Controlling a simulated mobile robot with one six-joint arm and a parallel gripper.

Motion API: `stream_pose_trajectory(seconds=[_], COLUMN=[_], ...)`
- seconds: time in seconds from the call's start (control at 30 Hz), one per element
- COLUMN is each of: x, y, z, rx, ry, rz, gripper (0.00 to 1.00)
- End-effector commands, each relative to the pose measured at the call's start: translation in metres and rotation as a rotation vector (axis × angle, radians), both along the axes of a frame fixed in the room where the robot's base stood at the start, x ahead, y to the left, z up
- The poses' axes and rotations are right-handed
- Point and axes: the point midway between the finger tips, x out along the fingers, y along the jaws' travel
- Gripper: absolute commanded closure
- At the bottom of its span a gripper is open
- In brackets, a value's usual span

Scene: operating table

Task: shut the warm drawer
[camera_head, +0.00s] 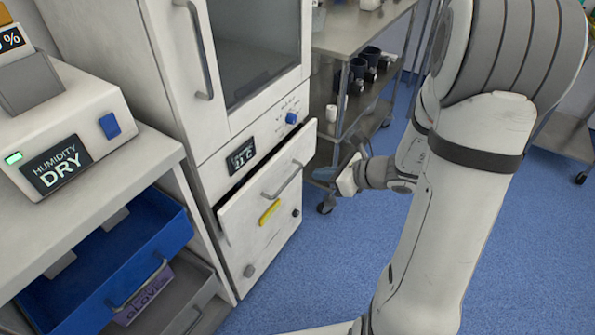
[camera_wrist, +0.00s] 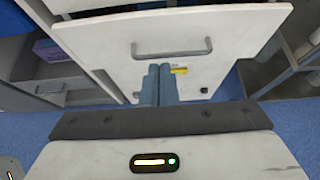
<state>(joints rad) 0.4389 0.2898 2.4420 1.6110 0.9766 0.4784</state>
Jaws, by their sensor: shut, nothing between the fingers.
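The warm drawer (camera_head: 262,190) is a white drawer front with a grey bar handle, under a small dark display on the tall white cabinet (camera_head: 175,70). It stands partly out from the cabinet, with a gap behind its top edge. In the wrist view, the drawer front (camera_wrist: 110,45) fills the upper middle, with its handle (camera_wrist: 171,51) facing me. My gripper (camera_head: 325,174) is just right of the drawer front in the head view. In the wrist view, my gripper's blue fingers (camera_wrist: 158,80) are together and empty, below the handle. Contact with the drawer cannot be told.
A yellow label (camera_head: 269,213) shows below the handle. An open blue drawer (camera_head: 140,245) and a counter with a humidity device (camera_head: 70,140) stand at the left. A metal cart (camera_head: 350,40) stands behind my gripper. The blue floor (camera_head: 300,270) in front is clear.

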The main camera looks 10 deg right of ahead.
Motion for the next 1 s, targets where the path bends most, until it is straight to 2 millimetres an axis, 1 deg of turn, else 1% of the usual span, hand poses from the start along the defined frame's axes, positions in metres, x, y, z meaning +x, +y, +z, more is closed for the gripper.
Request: stream_pose_trajectory(seconds=[0.17,0.53,0.6,0.73,0.83,1.0], x=[0.013,0.058,0.067,0.077,0.082,0.084], y=[0.017,0.067,0.075,0.087,0.091,0.093], z=[-0.013,-0.053,-0.049,-0.049,-0.048,-0.048], rx=[0.001,0.001,-0.001,-0.001,-0.001,0.0], ry=[-0.001,-0.001,-0.003,-0.002,-0.001,-0.001], rz=[0.006,0.006,0.006,0.005,0.003,0.003], gripper=[1.0,1.0,1.0,1.0,1.0,1.0])
